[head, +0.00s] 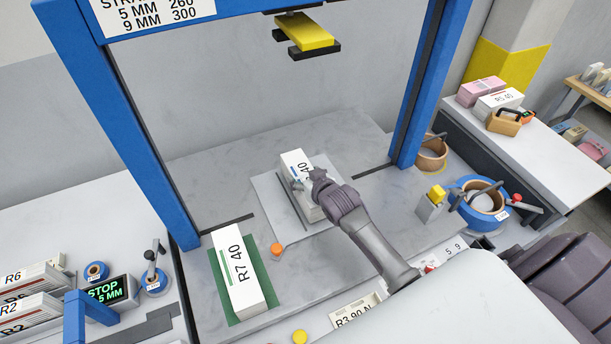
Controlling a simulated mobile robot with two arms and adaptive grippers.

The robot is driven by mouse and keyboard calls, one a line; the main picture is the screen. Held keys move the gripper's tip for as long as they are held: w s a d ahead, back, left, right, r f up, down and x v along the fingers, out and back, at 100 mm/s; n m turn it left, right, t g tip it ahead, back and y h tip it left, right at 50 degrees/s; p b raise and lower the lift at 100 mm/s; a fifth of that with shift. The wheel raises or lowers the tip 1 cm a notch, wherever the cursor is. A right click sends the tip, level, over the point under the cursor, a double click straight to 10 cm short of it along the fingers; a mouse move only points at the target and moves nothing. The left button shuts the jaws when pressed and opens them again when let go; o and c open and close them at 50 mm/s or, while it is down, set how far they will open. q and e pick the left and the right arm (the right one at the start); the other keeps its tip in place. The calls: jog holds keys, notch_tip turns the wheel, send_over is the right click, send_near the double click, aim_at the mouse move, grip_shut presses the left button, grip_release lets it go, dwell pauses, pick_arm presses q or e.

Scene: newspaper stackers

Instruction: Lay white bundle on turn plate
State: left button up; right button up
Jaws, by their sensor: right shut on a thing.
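A white bundle (299,164) marked "40" lies at the light grey square plate (264,189) in the middle of the blue-framed bench. My right gripper (306,186) is shut on this bundle, and my arm hides part of its right side. I cannot tell whether the bundle touches the plate or is held just above it. A second white bundle (237,270), marked "R7 40" with a green stripe, lies on a green mat (261,277) to the left front. My left gripper does not show.
A blue frame (120,115) spans the bench, with a yellow press head (305,34) above the plate. An orange knob (277,249) sits by the plate's front corner. Tape rolls (483,203) stand at right. A display (106,292) reads "STOP 5 MM".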

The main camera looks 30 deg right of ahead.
jog(key=shift+w+f, duration=0.1)
jog(key=shift+f, duration=0.1)
jog(key=o, duration=1.9)
jog(key=shift+s+f, duration=0.2)
jog(key=shift+f, duration=0.1)
jog(key=v, duration=1.2)
jog(key=shift+r, duration=0.2)
